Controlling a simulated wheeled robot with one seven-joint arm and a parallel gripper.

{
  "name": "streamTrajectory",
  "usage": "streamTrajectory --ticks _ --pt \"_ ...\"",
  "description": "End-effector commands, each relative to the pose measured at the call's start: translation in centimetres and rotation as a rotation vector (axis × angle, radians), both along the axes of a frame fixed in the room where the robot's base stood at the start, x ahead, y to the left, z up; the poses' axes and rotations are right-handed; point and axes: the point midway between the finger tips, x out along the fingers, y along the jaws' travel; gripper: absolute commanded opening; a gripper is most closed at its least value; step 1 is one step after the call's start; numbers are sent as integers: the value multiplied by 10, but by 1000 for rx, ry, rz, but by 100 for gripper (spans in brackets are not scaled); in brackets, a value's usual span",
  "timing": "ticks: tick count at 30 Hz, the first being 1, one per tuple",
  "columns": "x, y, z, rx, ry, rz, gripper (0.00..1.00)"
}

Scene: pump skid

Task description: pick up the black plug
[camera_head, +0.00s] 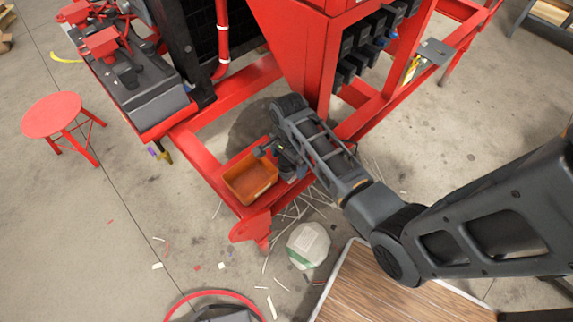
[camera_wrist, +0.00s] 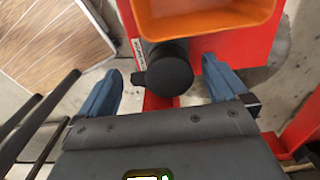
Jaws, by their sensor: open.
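The black plug (camera_wrist: 168,72) shows in the wrist view as a round dark cap with a small tab on its left side. It sits beside the orange bin (camera_wrist: 205,18), at the edge of the red frame. My gripper (camera_wrist: 160,70) is open, with one blue finger to the left of the plug and one to the right. Gaps show between the plug and both fingers. In the head view my gripper (camera_head: 275,152) is low over the skid, right beside the orange bin (camera_head: 250,180). My arm hides the plug there.
The red skid frame (camera_head: 208,158) surrounds the bin, with an upright red panel (camera_head: 290,45) behind my wrist. A wooden-topped surface (camera_head: 385,290) lies in front. A red stool (camera_head: 52,114) stands on the left. Scraps litter the floor near a pale round object (camera_head: 308,245).

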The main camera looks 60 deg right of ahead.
Motion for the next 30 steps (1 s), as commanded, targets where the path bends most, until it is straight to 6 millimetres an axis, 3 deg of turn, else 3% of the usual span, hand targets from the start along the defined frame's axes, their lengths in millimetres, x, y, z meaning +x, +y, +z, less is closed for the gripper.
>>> streamTrajectory --ticks 9,27,30 --pt "0 0 -4 0 -1 0 98" --pt "0 0 -4 0 -1 0 41" --pt "0 0 -4 -1 -2 0 35"
